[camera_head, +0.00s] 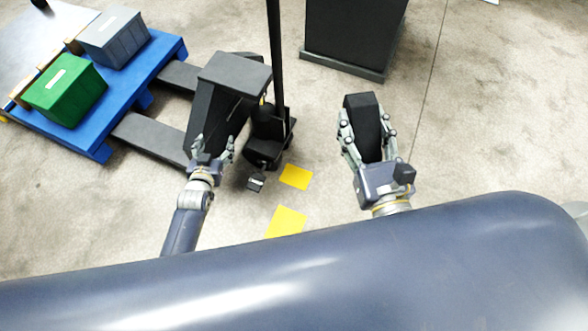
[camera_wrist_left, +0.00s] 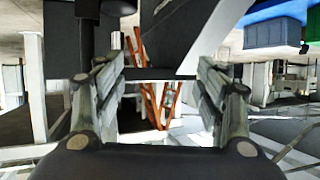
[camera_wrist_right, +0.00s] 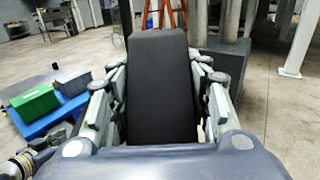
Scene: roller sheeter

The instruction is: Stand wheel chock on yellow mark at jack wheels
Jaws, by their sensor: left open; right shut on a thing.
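My right gripper (camera_head: 367,135) is shut on the black wheel chock (camera_head: 366,112) and holds it up to the right of the yellow marks. The chock also fills the space between the fingers in the right wrist view (camera_wrist_right: 161,88). Two yellow marks lie on the floor, a far one (camera_head: 297,177) close to the jack wheels (camera_head: 264,150) and a near one (camera_head: 287,221); my body may cover part of the near one. The black pallet jack (camera_head: 232,80) stands with its forks under a blue pallet. My left gripper (camera_head: 212,146) is open and empty in front of the jack.
The blue pallet (camera_head: 160,62) carries a green bin (camera_head: 65,92) and a grey bin (camera_head: 114,38). A dark cabinet (camera_head: 352,35) stands at the back. The floor at right is clear.

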